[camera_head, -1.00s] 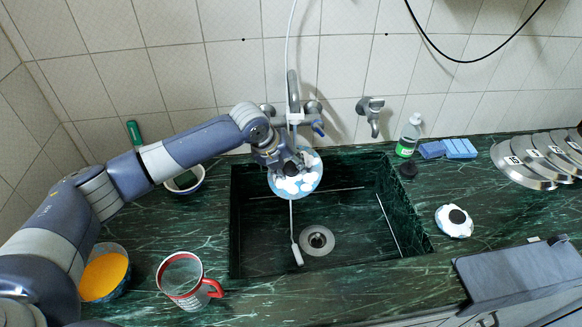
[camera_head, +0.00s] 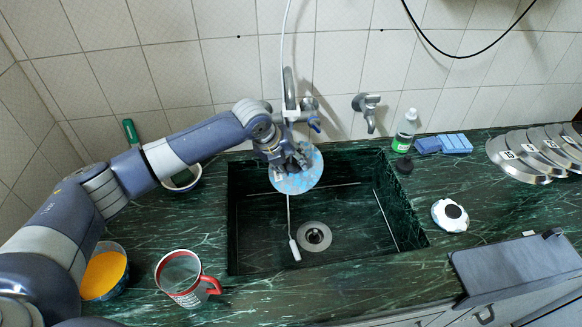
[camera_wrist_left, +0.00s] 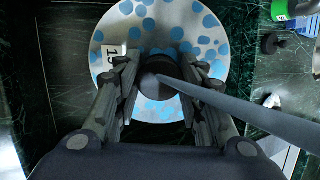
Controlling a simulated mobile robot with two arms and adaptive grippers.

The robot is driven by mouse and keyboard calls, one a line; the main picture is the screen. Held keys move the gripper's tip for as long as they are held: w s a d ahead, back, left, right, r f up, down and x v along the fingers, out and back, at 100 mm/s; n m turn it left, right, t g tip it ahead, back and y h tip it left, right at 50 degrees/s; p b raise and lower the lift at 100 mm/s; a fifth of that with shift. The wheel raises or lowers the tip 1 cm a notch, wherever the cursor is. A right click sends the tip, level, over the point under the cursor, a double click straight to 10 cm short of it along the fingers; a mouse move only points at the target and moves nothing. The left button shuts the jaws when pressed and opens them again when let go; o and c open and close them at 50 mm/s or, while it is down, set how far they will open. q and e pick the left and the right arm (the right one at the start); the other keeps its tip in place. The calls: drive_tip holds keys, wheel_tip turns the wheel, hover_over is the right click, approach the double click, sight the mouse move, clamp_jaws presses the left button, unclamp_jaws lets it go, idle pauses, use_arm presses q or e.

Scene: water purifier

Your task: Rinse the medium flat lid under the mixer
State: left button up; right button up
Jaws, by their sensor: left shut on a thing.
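The flat round lid (camera_head: 303,180) is silvery with pale blue spots and hangs over the back of the sink, below the mixer (camera_head: 290,98). In the left wrist view the lid (camera_wrist_left: 215,75) shows many blue spots and a printed number label near its left rim. My left gripper (camera_head: 290,158) is shut on the lid's black knob (camera_wrist_left: 180,70). A grey tube crosses in front of the lid in the wrist view. I cannot tell whether water is running. My right gripper is not in view.
The sink (camera_head: 345,225) is dark green, with a drain (camera_head: 314,236). A small foam-white lid (camera_head: 450,215) lies right of it. Several metal lids (camera_head: 520,160), blue sponges (camera_head: 443,144) and a bottle (camera_head: 404,132) stand at the back right. A red-rimmed mug (camera_head: 183,278) stands at the front left.

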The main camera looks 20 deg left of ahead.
use_arm(q)
drive_tip(key=s+d+p, duration=0.6)
drive_tip(key=s+d, duration=0.1)
drive_tip(key=d, duration=0.1)
drive_tip(key=shift+s, duration=0.25)
idle(0.5)
idle(1.2)
drive_tip(key=s+d+r+p, duration=0.2)
drive_tip(key=r+p, duration=0.1)
drive_tip(key=p, duration=0.1)
drive_tip(key=shift+s+d, duration=0.35)
drive_tip(key=shift+d, duration=0.05)
drive_tip(key=shift+r+p, duration=0.15)
drive_tip(key=shift+p, duration=0.15)
